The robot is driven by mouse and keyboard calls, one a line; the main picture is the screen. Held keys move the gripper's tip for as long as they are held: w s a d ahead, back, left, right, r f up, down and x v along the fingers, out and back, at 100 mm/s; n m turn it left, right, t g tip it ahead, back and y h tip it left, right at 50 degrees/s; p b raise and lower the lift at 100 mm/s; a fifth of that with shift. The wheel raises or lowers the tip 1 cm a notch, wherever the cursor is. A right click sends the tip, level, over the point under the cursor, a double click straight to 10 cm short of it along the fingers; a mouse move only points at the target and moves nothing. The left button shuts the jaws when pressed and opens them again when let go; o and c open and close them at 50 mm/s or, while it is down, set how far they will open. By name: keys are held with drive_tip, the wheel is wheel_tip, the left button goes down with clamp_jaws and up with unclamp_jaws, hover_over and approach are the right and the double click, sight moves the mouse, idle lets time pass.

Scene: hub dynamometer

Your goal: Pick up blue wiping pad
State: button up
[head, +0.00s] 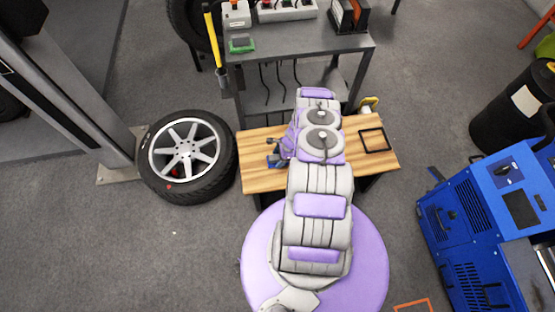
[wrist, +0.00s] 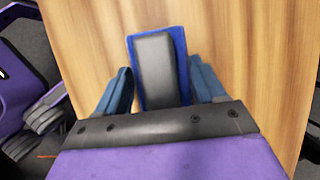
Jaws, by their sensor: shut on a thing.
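The blue wiping pad (wrist: 183,66) shows in the wrist view as a blue slab with a dark grey block on top. It lies between the two blue-grey fingers of my gripper (wrist: 160,78), which is shut on it. The wood top of the low bench fills the view behind it. In the head view my gripper (head: 274,152) is at the left part of the bench top, and a small dark blue patch shows there. My arm hides part of that area, and I cannot tell whether the pad touches the wood.
The wooden bench (head: 262,178) has a dark square frame (head: 374,140) on its right. A grey cart (head: 300,42) stands behind. A wheel (head: 187,155) lies on the floor at left. A blue machine (head: 470,225) and a black bin (head: 507,112) are at right.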

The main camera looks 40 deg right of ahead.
sight(277, 159)
drive_tip(key=shift+d, duration=0.1)
drive_tip(key=shift+r+p, duration=0.3)
drive_tip(key=shift+r, duration=0.3)
drive_tip(key=r+p, duration=0.1)
drive_tip(key=s+r, duration=0.1)
drive_tip(key=shift+r+p, duration=0.35)
drive_tip(key=s+p, duration=0.1)
drive_tip(key=s, duration=0.4)
drive_tip(key=s+p, duration=0.2)
drive_tip(key=s, duration=0.3)
drive_tip(key=s+r+p, duration=0.1)
drive_tip(key=s+p, duration=0.1)
drive_tip(key=s, duration=0.3)
drive_tip(key=shift+a, duration=0.3)
